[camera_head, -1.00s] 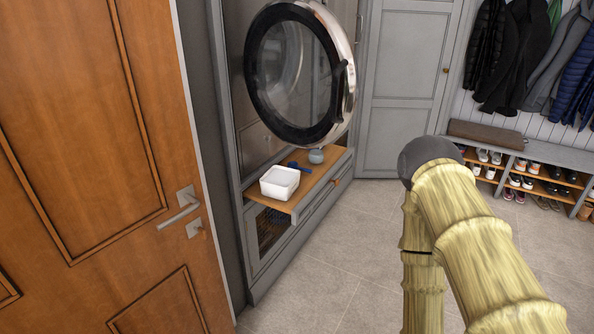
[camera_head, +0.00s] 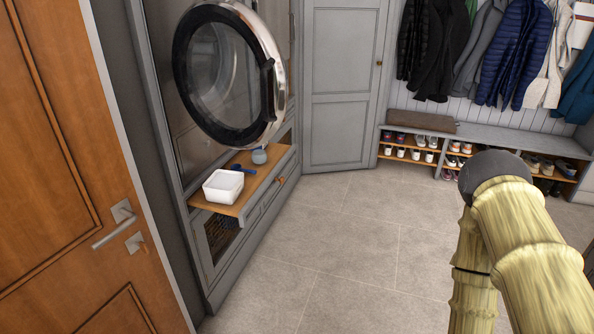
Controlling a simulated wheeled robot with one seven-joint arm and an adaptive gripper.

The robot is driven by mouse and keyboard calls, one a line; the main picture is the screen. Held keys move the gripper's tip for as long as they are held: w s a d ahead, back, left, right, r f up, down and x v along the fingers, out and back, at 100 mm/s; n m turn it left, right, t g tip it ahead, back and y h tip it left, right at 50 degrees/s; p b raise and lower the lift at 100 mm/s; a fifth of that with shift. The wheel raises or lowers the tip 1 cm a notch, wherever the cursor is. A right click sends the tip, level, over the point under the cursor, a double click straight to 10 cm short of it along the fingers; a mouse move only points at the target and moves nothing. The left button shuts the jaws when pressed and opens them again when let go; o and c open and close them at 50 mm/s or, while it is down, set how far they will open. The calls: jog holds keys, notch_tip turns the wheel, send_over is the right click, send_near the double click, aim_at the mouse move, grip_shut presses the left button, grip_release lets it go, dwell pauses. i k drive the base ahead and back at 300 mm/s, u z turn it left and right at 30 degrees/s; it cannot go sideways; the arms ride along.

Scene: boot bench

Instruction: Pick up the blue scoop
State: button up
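The blue scoop (camera_head: 243,169) lies on the wooden pull-out shelf (camera_head: 232,209) below the open washer door. It sits just behind a white tub (camera_head: 223,187) and close to a small grey-blue round object (camera_head: 259,156). The scoop is small in view, so its exact shape is hard to tell. My arm, with a yellow bamboo-like surface, shows at the right, well apart from the shelf. My gripper is not in the picture.
The open round washer door (camera_head: 277,95) hangs above the shelf. A wooden door (camera_head: 60,170) with a lever handle stands at the left. A shoe bench (camera_head: 490,138) stands at the back right under hanging coats. The tiled floor (camera_head: 340,250) between is clear.

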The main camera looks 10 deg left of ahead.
aim_at(236, 167)
jog(key=z, duration=0.7)
jog(key=i, duration=3.25)
jog(key=u, duration=3.15)
